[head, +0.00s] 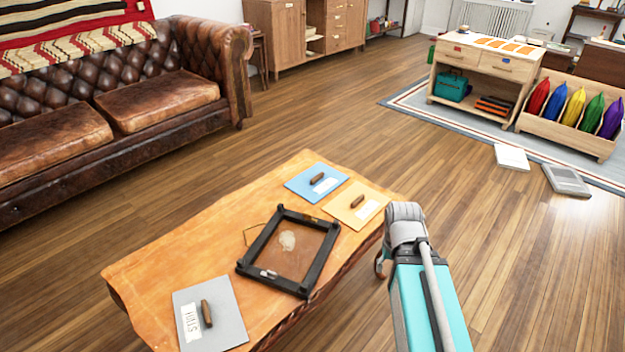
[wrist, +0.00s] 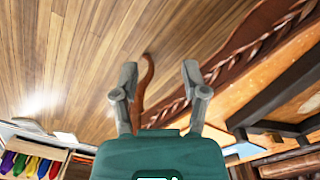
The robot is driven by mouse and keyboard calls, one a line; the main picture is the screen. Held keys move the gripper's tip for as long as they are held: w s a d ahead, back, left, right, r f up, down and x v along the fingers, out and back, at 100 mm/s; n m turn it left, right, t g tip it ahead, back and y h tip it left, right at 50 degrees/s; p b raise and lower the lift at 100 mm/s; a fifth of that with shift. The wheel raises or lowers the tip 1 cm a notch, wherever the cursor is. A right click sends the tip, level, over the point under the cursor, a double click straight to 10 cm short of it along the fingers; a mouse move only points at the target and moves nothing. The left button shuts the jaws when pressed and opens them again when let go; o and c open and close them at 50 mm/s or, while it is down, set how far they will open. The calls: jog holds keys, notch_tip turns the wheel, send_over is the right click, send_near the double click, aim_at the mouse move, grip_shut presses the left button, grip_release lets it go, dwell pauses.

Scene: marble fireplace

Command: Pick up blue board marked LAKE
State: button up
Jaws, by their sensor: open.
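The blue board (head: 301,186) lies flat near the far end of the wooden table (head: 190,240) in the head view. It has a brown handle on top and a white label whose lettering is too small to read. My gripper (wrist: 158,72) shows in the wrist view with its two grey fingers apart and nothing held between them. A brown curved piece shows beyond the fingers. In the head view my arm is beside the table's right edge, to the right of and nearer than the blue board.
A yellow-orange board (head: 344,210) with a handle lies just right of the blue one. A dark frame (head: 318,262) lies mid-table, and a grey board (head: 226,307) labelled HILLS lies at the near end. A leather sofa (head: 165,100) stands left. Open floor lies beyond the table.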

jog(key=shift+d, duration=0.3)
